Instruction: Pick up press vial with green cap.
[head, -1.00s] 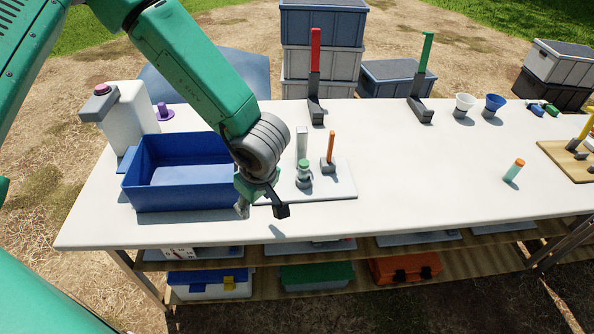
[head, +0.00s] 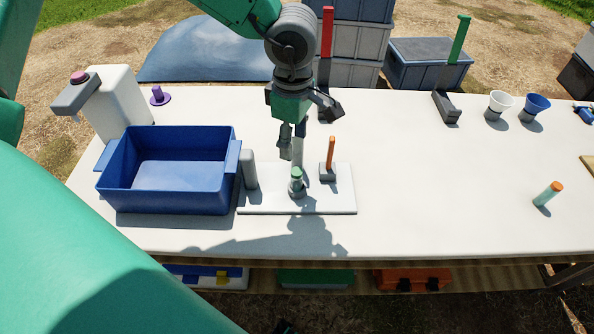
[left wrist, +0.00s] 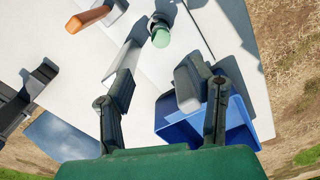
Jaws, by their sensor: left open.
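The vial with the green cap (head: 296,174) stands upright in a grey holder on a white board (head: 335,205) in the head view. Its round green cap also shows in the left wrist view (left wrist: 161,38), seen from above. My left gripper (head: 294,138) is open and empty, pointing down above and behind the vial. In the left wrist view my open fingers (left wrist: 168,88) are apart, with the vial beyond them near the top. The lower part of the vial is hidden in its holder. My right gripper is not in view.
An orange-handled lever (head: 331,153) and grey upright pieces (head: 249,170) stand close to the vial. A blue bin (head: 165,200) is at left. Red (head: 327,35) and green (head: 460,40) levers are at the back. Table centre right is clear.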

